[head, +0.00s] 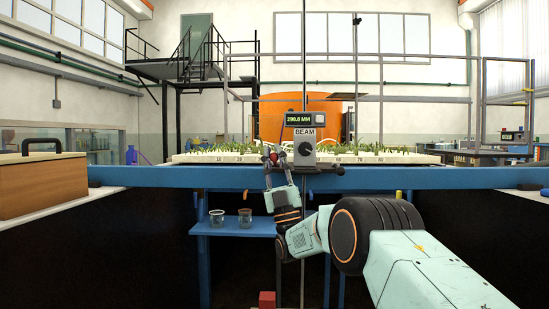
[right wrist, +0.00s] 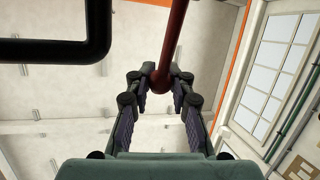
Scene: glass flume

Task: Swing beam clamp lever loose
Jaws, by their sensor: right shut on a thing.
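My right gripper (head: 273,166) is at the left side of this box, fingers pointing up. In the right wrist view, a dark red lever (right wrist: 174,40) with a rounded end comes down between the fingertips (right wrist: 160,82), which are shut on that end. In the head view the lever is mostly hidden by the fingers. My left gripper is not in view.
A blue beam (head: 420,178) crosses in front, with green plants behind the bar. A blue shelf (head: 235,229) with two glass jars is below left. A wooden box (head: 42,184) stands at far left. A dark bent bar (right wrist: 55,48) is close at upper left in the wrist view.

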